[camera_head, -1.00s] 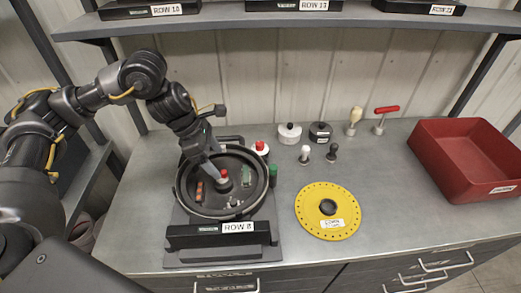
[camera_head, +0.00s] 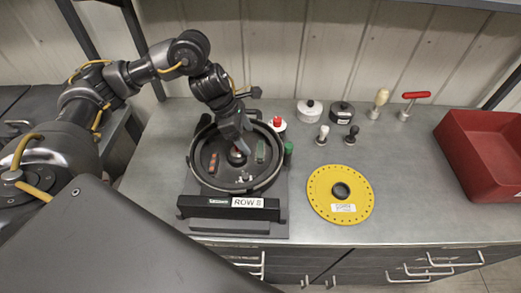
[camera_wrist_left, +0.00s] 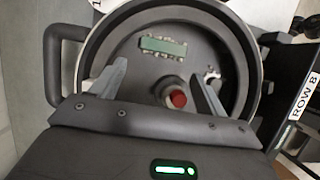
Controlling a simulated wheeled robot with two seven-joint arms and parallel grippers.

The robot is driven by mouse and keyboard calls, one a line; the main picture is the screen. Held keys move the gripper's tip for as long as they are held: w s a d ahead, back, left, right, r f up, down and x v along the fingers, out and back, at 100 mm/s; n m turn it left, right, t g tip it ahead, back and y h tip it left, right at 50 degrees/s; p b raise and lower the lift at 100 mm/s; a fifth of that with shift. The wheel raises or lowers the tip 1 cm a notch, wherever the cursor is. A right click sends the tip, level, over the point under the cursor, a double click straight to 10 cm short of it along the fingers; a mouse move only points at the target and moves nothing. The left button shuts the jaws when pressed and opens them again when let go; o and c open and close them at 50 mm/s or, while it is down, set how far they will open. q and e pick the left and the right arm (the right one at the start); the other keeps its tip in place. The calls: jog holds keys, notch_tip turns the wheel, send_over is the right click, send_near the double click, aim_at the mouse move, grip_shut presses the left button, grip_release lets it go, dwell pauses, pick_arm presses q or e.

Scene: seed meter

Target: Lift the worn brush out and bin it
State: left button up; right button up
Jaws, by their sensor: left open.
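Inside, a green strip (camera_head: 260,152) lies at the right and a reddish-brown strip (camera_head: 213,162) at the left. I cannot tell for sure which is the worn brush. In the left wrist view the green strip (camera_wrist_left: 163,47) shows pale tufts along its edges. A red-topped hub (camera_wrist_left: 178,98) stands mid-bowl. My left gripper (camera_wrist_left: 158,68) is open and empty above the bowl, its fingers either side of the hub, short of the green strip. My right gripper is out of view.
A red bin (camera_head: 480,150) stands at the right of the bench. A yellow disc (camera_head: 320,195) lies right of the meter. A red-capped bottle (camera_head: 278,124), a green-capped item (camera_head: 288,152), lidded pots (camera_head: 309,112) and small tools stand nearby. The bench front right is clear.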

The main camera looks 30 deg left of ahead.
aim_at(258, 150)
pick_arm(q)
jog(key=shift+d+f, duration=0.25)
jog(key=shift+f, duration=0.05)
jog(key=p+x, duration=0.2)
jog(key=x, duration=0.1)
jog(key=shift+w+d+f, duration=0.15)
jog(key=shift+d, duration=0.1)
jog(key=shift+d+f, duration=0.15)
jog(key=shift+f, duration=0.3)
jog(key=c, duration=0.7)
jog(key=shift+c, duration=0.2)
jog(key=shift+r, duration=0.1)
